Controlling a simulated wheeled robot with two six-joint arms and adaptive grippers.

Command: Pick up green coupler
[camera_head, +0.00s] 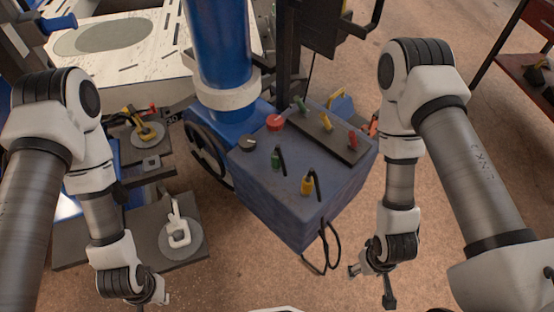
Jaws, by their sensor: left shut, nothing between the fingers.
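A green coupler (276,158) with a black hose stands upright on the top face of the blue box (315,210), in the middle of the view. Another green piece (300,105) sits on the dark strip at the back of the box. My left gripper (160,292) is at the lower left, well away from the box; it is shut and empty, with its tips partly cut off by the picture's edge. My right gripper (372,284) hangs right of the box's lower corner, apart from it, with its fingers spread and nothing between them.
A yellow coupler (307,185) with a hose stands near the green one. Yellow and red pieces share the dark strip (328,137). A blue column (220,45) rises behind; black cables hang in front.

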